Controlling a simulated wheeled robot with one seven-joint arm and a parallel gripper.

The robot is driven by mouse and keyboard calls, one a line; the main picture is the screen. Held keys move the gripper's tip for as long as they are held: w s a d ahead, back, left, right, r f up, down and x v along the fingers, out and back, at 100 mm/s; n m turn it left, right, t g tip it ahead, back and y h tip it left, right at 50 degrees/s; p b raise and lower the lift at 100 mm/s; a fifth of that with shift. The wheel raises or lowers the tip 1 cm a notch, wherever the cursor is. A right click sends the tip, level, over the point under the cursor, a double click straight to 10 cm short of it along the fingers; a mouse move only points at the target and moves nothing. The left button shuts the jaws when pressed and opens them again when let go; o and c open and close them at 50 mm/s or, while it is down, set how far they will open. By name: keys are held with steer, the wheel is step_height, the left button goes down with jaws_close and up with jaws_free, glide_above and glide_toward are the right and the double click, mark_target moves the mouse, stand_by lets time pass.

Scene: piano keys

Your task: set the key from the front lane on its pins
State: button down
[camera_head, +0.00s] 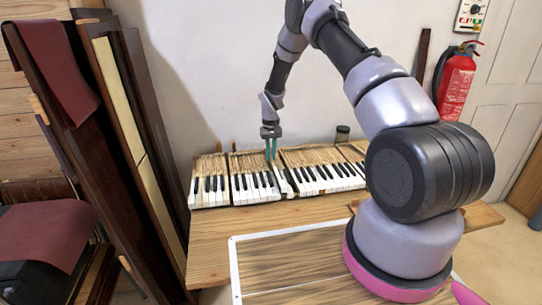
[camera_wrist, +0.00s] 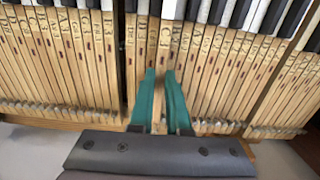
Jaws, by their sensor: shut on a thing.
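My gripper (camera_head: 271,150) is over the middle of the keyboard, pointing down, in the head view. In the wrist view its two teal fingers (camera_wrist: 161,80) are closed around the bare wooden shank of one key (camera_wrist: 157,100). The shank runs up the picture between the fingers, among the neighbouring shanks. The piano keyboard (camera_head: 220,190) has white and black fronts and long wooden shanks with handwritten letters. I cannot tell whether the held key rests on its pins, which are hidden.
The keyboard lies on a wooden bench (camera_head: 215,235), with a white-edged panel (camera_head: 290,262) in front. A small dark jar (camera_head: 342,133) stands behind the keys. Tall dark boards (camera_head: 150,150) lean at the left. A red fire extinguisher (camera_head: 456,85) hangs at the right.

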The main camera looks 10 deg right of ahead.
steer(key=shift+f, duration=0.6)
steer(key=c, duration=1.2)
jaws_free()
steer(key=shift+r, duration=0.15)
steer(key=shift+r, duration=0.95)
steer(key=o, duration=0.5)
steer(key=shift+o, duration=0.2)
steer(key=shift+r, duration=2.45)
